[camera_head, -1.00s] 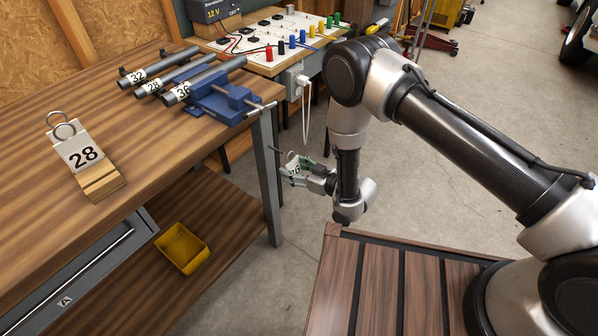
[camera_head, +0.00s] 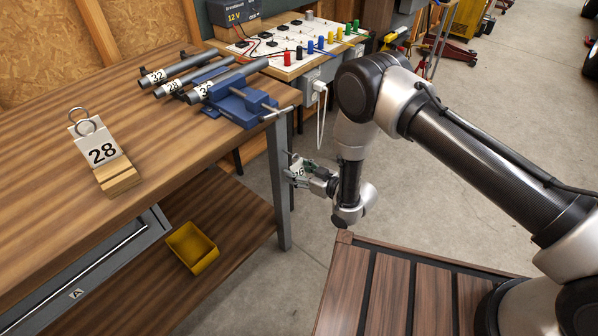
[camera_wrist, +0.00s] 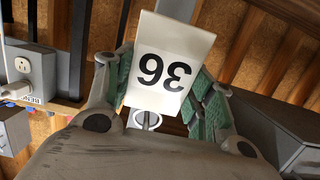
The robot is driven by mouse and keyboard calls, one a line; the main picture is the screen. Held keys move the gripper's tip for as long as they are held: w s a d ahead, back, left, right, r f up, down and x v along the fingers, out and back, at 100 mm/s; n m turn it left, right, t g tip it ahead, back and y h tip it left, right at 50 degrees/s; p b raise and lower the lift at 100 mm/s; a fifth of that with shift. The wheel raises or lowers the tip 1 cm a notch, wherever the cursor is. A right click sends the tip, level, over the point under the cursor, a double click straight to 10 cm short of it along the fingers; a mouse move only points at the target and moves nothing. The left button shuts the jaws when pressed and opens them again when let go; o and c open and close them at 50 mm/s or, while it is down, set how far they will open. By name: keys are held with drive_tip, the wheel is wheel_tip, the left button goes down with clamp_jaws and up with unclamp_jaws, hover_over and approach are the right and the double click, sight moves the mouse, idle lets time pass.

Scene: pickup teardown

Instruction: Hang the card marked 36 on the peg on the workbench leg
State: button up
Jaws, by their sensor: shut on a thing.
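The card marked 36 (camera_wrist: 168,65) is white and shows upside down in the wrist view, with a metal ring at its lower edge there. My gripper (camera_wrist: 160,98) is shut on this card, its green-padded fingers on both sides of it. In the head view the card (camera_head: 298,167) is small, in my gripper (camera_head: 296,174), just right of the grey workbench leg (camera_head: 280,190). The peg on the leg cannot be made out in either view.
A wooden block with a card marked 28 (camera_head: 103,152) stands on the workbench (camera_head: 60,200). A blue vise (camera_head: 240,104) and labelled tubes (camera_head: 168,70) lie at its far end. A yellow bin (camera_head: 192,248) sits on the lower shelf. A white cable (camera_head: 320,115) hangs behind my gripper.

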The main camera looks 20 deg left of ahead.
idle(0.3)
drive_tip(key=o, duration=0.9)
